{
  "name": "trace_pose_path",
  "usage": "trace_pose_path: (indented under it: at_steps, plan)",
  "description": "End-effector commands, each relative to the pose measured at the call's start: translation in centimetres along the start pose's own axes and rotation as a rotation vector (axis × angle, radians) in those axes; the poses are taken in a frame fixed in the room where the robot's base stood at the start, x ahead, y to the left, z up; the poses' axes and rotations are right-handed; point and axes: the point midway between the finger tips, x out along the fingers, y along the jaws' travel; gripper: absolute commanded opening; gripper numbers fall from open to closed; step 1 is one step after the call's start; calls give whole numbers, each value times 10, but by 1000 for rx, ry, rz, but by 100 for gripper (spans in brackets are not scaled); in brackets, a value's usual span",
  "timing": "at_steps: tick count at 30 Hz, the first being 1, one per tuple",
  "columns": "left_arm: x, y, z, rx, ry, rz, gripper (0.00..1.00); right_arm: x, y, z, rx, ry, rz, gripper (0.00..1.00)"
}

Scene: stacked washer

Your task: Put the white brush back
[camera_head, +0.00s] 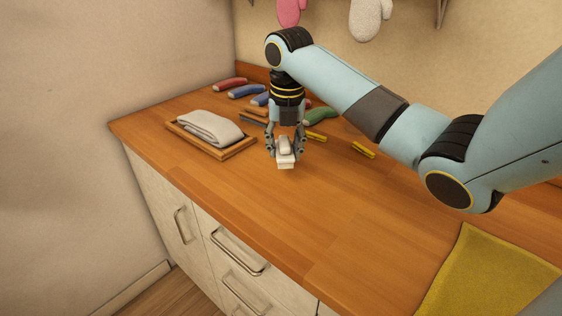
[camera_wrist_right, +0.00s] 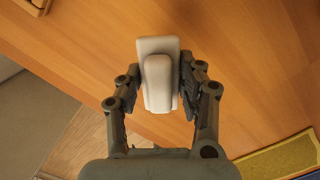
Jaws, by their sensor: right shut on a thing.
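The white brush (camera_head: 286,156) is between the fingers of my right gripper (camera_head: 285,150), over the wooden counter (camera_head: 250,200). In the right wrist view the white brush (camera_wrist_right: 158,75) sits between both finger pads, and my right gripper (camera_wrist_right: 158,95) is shut on it. I cannot tell whether the brush touches the counter or hangs just above it. My left gripper is not in view.
A wooden tray (camera_head: 228,153) with a folded grey cloth (camera_head: 210,127) lies left of the gripper. Red (camera_head: 230,84), blue (camera_head: 245,91) and green (camera_head: 319,117) handled items lie behind. Yellow pieces (camera_head: 363,150) lie right. A yellow mat (camera_head: 490,270) is at front right. The front middle counter is clear.

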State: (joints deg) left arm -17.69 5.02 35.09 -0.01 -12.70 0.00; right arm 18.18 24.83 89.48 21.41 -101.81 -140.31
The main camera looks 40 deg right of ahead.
Motion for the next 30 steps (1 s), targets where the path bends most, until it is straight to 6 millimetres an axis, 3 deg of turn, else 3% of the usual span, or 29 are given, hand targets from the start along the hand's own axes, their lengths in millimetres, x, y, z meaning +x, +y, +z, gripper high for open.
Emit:
trace_pose_path:
  at_steps: [6,13,25,26,30]
  plan:
    - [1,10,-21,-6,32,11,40,15,7,10,-1,2,-2,7]
    - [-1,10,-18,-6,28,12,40,47,6,6,-1,1,-2,7]
    - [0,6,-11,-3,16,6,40,53,6,5,-1,0,-1,7]
    - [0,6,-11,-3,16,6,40,52,6,5,-1,0,-1,41]
    - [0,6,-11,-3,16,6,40,52,6,5,-1,0,-1,59]
